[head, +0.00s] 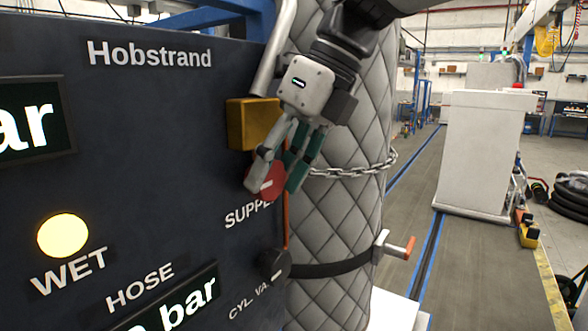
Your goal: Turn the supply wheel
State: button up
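The supply wheel (267,183) is a small round red knob with a pale mark, on the dark panel above the lettering "SUPPLY", which is partly cut off from view. My gripper (276,181) reaches down to it from the upper right. One grey finger overlaps the wheel's left side. The teal-padded finger stands at its right edge, so the fingers are apart with the wheel between them. I cannot tell whether they press on the rim or only stand around it.
A brass-coloured block (252,124) sits on the panel just above the wheel. A dark cylinder valve knob (273,265) is below. A quilted grey column (340,215) with a chain (350,171) and an orange-tipped crank (397,247) stands close on the right.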

jog(key=shift+c, duration=0.6)
jog(key=shift+w+d+f, duration=0.1)
jog(key=shift+w, duration=0.05)
jog(key=shift+g+y, duration=0.3)
jog(key=shift+g, duration=0.1)
jog(key=shift+w+d+f+m+g+y+b, duration=0.15)
jog(key=shift+m+g+y+b, duration=0.1)
jog(key=shift+g+y+b, duration=0.25)
jog(key=shift+w+a+m+g+y+b, duration=0.15)
jog(key=shift+m+g+y+b, duration=0.15)
jog(key=shift+g, duration=0.4)
jog(key=g+y+b, duration=0.1)
jog(key=m+g+y, duration=0.1)
jog(key=g+y+b, duration=0.1)
jog(key=shift+w+d+f+g+b, duration=0.15)
jog(key=shift+d+f+g+b, duration=0.1)
jog(key=shift+g+b, duration=0.15)
jog(key=m+g+y+p, duration=0.1)
jog(key=g+y, duration=0.1)
jog(key=y, duration=0.1)
jog(key=shift+f+m+g+p, duration=0.1)
jog(key=shift+m+g+p, duration=0.15)
jog(key=shift+g+p, duration=0.15)
jog(key=shift+f+m+g+y+p, duration=0.15)
jog(key=shift+m+g+y+p, duration=0.25)
jog(key=shift+g+y+p, duration=0.3)
jog(key=shift+f+m+g+y+p, duration=0.15)
jog(key=shift+m+g+y+p, duration=0.3)
jog(key=shift+y, duration=0.45)
jog(key=shift+a, duration=0.1)
